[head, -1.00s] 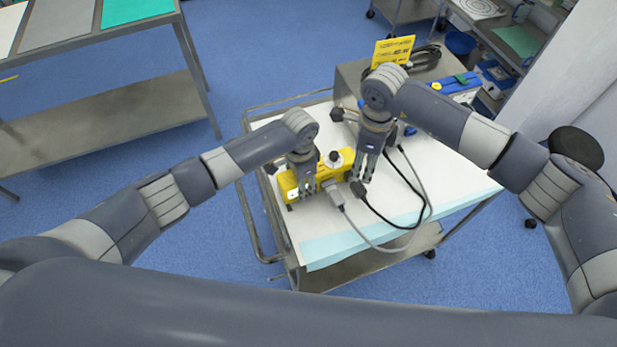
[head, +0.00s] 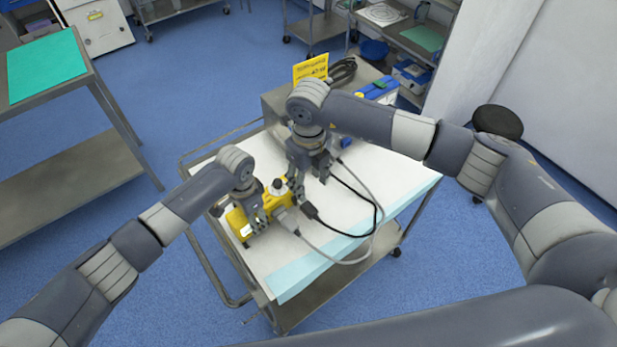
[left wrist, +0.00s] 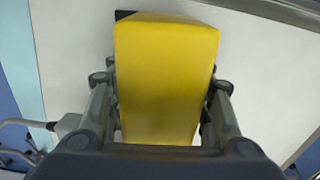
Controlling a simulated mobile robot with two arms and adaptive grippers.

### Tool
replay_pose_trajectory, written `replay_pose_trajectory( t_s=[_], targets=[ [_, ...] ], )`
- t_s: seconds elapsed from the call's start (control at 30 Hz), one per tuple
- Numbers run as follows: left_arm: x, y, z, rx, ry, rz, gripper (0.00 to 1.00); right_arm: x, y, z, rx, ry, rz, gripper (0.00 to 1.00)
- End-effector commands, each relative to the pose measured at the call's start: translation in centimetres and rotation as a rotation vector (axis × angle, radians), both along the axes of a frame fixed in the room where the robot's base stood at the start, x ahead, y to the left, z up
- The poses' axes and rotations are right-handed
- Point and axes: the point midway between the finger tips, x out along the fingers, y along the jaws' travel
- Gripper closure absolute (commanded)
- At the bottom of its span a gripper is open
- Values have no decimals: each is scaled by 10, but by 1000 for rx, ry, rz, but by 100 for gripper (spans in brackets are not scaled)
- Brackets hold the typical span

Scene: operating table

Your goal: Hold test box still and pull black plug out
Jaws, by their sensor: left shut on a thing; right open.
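The yellow test box (head: 240,224) lies on the white-topped cart. My left gripper (head: 256,222) is shut on it from above. In the left wrist view the yellow box (left wrist: 165,75) fills the space between the fingers (left wrist: 160,110). The black plug (head: 309,210) is at the box's front side, right of a grey plug (head: 285,217). I cannot tell clearly whether it is seated in its socket. My right gripper (head: 311,184) is open and empty, fingers pointing down just above and behind the black plug.
Black and grey cables loop right over the cart top (head: 345,212). A dark knob (head: 279,186) stands on the box. Behind the right gripper are a metal case, a yellow sign (head: 310,68) and a blue case (head: 378,88). The cart's front right is mostly clear.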

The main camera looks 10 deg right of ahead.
Motion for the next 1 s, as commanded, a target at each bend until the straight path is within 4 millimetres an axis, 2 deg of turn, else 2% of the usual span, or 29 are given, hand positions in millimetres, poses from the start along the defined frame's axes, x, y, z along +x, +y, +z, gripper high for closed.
replay_pose_trajectory(
  t_s=[0.4,0.6,0.8,1.0],
  targets=[
    [0,0,0,-1,1,0,88,-2,0,-74,-1,5,0,52],
    [0,0,0,0,1,0,88,-1,0,-102,-1,3,1,52],
    [0,0,0,0,1,0,88,-1,0,-114,-1,2,2,52],
    [0,0,0,0,1,0,88,-1,0,-116,-1,1,3,52]
  ],
)
